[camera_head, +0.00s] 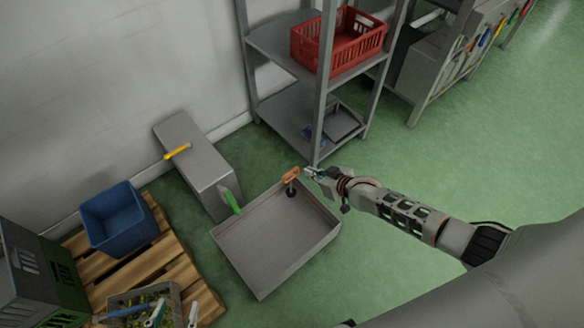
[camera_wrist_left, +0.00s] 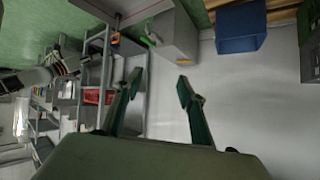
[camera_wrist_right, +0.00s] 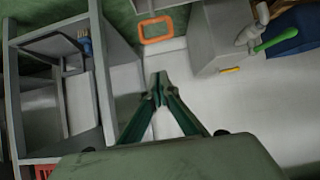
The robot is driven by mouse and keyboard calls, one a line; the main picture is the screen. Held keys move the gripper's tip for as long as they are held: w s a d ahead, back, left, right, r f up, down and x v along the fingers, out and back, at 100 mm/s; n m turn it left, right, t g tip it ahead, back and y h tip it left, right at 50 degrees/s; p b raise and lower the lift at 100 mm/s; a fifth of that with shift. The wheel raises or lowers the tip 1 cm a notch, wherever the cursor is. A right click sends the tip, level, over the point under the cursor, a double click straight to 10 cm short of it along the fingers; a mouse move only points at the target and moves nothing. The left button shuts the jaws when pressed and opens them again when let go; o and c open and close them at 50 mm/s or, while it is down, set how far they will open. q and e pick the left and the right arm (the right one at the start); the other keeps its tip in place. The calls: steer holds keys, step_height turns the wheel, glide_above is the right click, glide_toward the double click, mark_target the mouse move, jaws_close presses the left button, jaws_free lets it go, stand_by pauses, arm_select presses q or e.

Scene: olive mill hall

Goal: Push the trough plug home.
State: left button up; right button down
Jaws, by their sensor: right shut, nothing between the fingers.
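The trough (camera_head: 262,240) is a shallow grey open tray on the green floor. The plug has an orange handle (camera_head: 291,174) and a dark round part (camera_head: 291,192) at the trough's far right wall. How deep it sits cannot be told. The orange handle shows as a loop in the right wrist view (camera_wrist_right: 156,29). My right gripper (camera_head: 309,172) is shut and empty, just right of the handle; its fingertips (camera_wrist_right: 158,78) point toward the loop, apparently apart from it. My left gripper (camera_head: 175,312) is open and empty at the bottom edge, fingers spread in its wrist view (camera_wrist_left: 160,80).
A grey box (camera_head: 190,160) with yellow and green handles stands left of the trough. A blue bin (camera_head: 112,218) stands on a wooden pallet (camera_head: 165,262). A shelf (camera_head: 285,110) with a red crate (camera_head: 338,45) rises close behind my right gripper. Green floor is free at the right.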

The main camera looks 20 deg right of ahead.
arm_select(q)
steer(key=w+d+r+n+t+h+b, duration=0.1)
steer(key=d+r+n+b, duration=0.2)
steer(key=d+b, duration=0.3)
steer(key=shift+w+d+r+h+b, duration=0.15)
steer(key=shift+w+d+h+b, duration=0.15)
steer(key=shift+w+d, duration=0.15)
arm_select(e)
steer(key=w+a+f, duration=0.3)
steer(key=w+f, duration=0.4)
steer(key=f, duration=0.2)
steer(key=shift+w, duration=0.25)
arm_select(q)
steer(key=shift+s, duration=0.1)
